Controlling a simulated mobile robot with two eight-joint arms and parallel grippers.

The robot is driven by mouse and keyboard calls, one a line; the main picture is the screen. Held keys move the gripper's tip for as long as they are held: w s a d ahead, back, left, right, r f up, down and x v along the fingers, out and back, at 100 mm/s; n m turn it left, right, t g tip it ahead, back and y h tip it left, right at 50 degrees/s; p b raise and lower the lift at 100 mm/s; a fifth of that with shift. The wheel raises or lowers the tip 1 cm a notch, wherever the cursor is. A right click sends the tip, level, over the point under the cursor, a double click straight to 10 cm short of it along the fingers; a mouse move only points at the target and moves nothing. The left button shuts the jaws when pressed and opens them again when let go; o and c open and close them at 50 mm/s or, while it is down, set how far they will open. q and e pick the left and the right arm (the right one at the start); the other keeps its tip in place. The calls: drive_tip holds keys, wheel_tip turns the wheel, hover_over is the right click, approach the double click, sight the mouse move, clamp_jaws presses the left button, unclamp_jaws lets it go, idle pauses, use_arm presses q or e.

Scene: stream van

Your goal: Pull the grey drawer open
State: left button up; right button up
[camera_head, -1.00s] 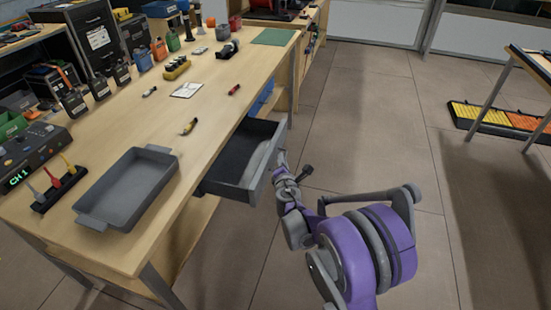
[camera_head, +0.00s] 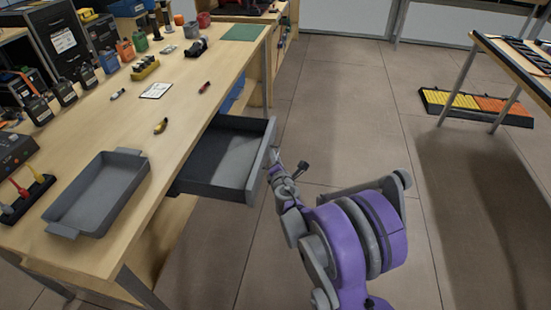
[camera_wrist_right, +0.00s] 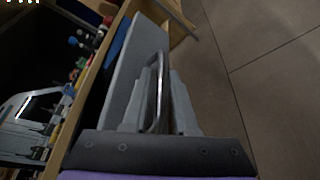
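The grey drawer (camera_head: 259,168) stands pulled out from the side of the wooden workbench, and its inside shows empty. My right gripper (camera_head: 275,167) is at the outer face of the drawer front. In the right wrist view, the curved metal handle (camera_wrist_right: 159,85) runs between the two fingers of my right gripper (camera_wrist_right: 157,105), which are closed around it. The drawer front (camera_wrist_right: 126,70) lies just left of the handle there. The exact finger contact is dark and hard to see. My left gripper is not in view.
The workbench (camera_head: 110,140) carries a grey tray (camera_head: 97,193), small tools and several radios. Open floor (camera_head: 330,130) lies right of the drawer. A second table (camera_head: 510,65) and a yellow and orange floor mat (camera_head: 470,104) stand at the far right.

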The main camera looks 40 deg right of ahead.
drive_tip(key=shift+o, duration=0.8)
drive_tip(key=p+v, duration=0.1)
drive_tip(key=v, duration=1)
drive_tip(key=shift+p, duration=0.35)
drive_tip(key=shift+w+f, duration=0.1)
